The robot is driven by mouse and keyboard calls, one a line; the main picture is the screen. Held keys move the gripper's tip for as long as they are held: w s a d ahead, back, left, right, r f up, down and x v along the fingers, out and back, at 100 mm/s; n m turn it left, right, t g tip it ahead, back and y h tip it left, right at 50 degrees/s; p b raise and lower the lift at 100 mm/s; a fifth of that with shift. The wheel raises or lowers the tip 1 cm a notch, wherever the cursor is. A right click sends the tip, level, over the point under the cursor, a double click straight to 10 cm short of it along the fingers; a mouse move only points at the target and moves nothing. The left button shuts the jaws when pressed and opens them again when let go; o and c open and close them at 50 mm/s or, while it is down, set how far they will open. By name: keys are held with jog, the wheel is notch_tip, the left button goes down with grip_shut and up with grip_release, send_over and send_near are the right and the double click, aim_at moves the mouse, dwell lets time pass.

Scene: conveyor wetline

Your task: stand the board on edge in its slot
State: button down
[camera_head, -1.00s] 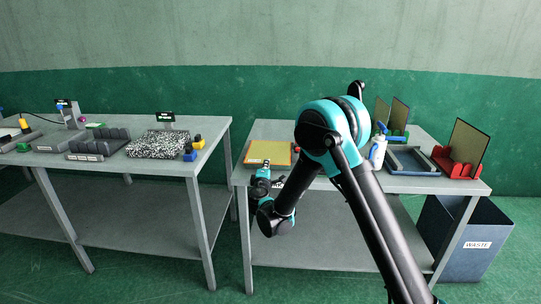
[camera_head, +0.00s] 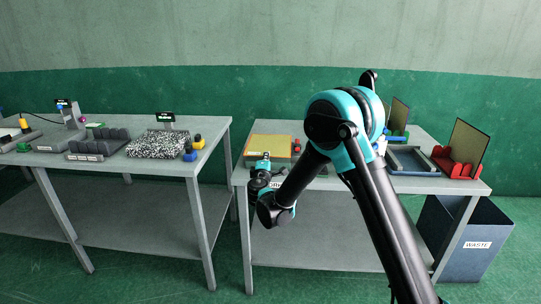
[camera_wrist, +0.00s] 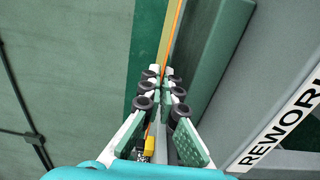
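The board (camera_head: 270,141), flat with a yellowish face and an orange edge, is above the near left part of the right table. In the wrist view the board (camera_wrist: 171,32) shows nearly edge-on as a thin strip. My gripper (camera_wrist: 163,72) has its fingertips closed on the board's near edge; in the head view it (camera_head: 263,160) is at that edge. A red rack (camera_head: 445,160) at the table's right end holds an upright board. Which slot belongs to this board cannot be told.
A blue-grey tray (camera_head: 428,168) lies on the right table (camera_head: 405,186). A "REWORK" label (camera_wrist: 283,121) shows in the wrist view. A waste bin (camera_head: 470,228) stands at right. The left table (camera_head: 120,168) holds a dark slotted block (camera_head: 95,150) and a speckled slab (camera_head: 160,145). My arm hides mid-table.

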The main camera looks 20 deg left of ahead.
jog(key=shift+r, duration=1.35)
